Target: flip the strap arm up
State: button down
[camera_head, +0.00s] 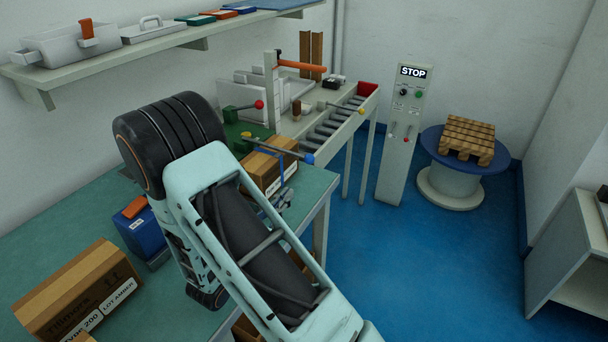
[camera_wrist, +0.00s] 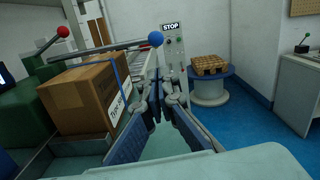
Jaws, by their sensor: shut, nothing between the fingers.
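The arm with a blue ball end, which I take to be the strap arm (camera_head: 279,147), lies nearly level over a brown carton (camera_head: 262,172) that has a blue strap around it. In the wrist view the arm (camera_wrist: 108,48) crosses above the carton (camera_wrist: 85,97), and its blue ball (camera_wrist: 155,39) is at the right end. My gripper (camera_head: 282,198) is shut and empty, beside the carton's labelled side. In the wrist view my gripper (camera_wrist: 162,88) is below the blue ball and apart from it.
A red-ball lever (camera_head: 258,104) stands on the green machine behind the carton. A yellow-ball lever (camera_head: 361,110) is by the roller conveyor (camera_head: 335,122). A STOP panel (camera_head: 402,130) and a pallet on a blue-topped drum (camera_head: 450,185) stand right. Another carton (camera_head: 80,290) sits front left.

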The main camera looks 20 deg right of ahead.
jog(key=x, duration=1)
jog(key=shift+r, duration=0.15)
